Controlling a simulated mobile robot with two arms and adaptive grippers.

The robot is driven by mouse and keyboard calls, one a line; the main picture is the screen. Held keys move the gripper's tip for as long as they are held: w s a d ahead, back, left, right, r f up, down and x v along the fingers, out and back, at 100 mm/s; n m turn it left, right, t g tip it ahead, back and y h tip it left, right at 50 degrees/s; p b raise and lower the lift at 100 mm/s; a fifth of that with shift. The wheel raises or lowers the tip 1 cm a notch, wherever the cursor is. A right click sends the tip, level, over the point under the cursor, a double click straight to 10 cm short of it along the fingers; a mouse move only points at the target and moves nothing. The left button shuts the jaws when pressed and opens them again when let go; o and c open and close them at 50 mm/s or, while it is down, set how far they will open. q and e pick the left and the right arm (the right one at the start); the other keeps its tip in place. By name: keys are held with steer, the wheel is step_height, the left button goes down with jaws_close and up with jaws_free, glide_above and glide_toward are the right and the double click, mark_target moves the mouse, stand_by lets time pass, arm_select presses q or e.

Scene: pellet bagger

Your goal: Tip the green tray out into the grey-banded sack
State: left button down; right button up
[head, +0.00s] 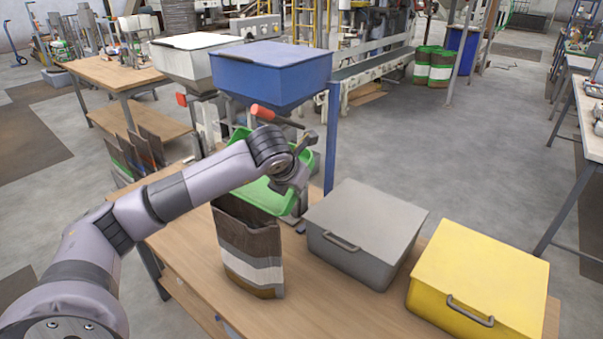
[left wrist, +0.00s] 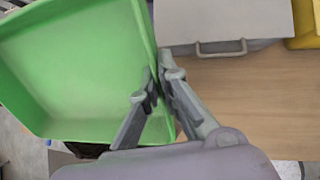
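The green tray (head: 262,194) is held tilted over the mouth of the sack, partly hidden behind my left arm. In the left wrist view the tray (left wrist: 75,65) fills the left side, and no pellets show on the inner surface I can see. My left gripper (head: 298,185) is shut on the tray's side wall; the wrist view shows its fingers (left wrist: 160,80) on either side of that wall. The sack (head: 250,250) stands upright on the table, dark brown with grey and white bands. Its contents are hidden. My right gripper is not in view.
A grey lidded box (head: 366,222) and a yellow lidded box (head: 482,275) stand right of the sack on the wooden table (head: 330,310). A blue hopper (head: 270,68) with a red-ended lever (head: 262,113) and blue post (head: 332,140) rises behind. Other sacks (head: 135,155) stand at left.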

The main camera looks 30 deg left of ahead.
arm_select(q)
steer(key=w+f+g+p, duration=0.3)
steer(key=w+g+p, duration=0.2)
steer(key=w+p, duration=0.2)
steer(key=shift+d+m+g, duration=0.15)
steer(key=shift+m+g, duration=0.15)
steer(key=shift+g, duration=0.1)
steer(key=shift+s, duration=0.1)
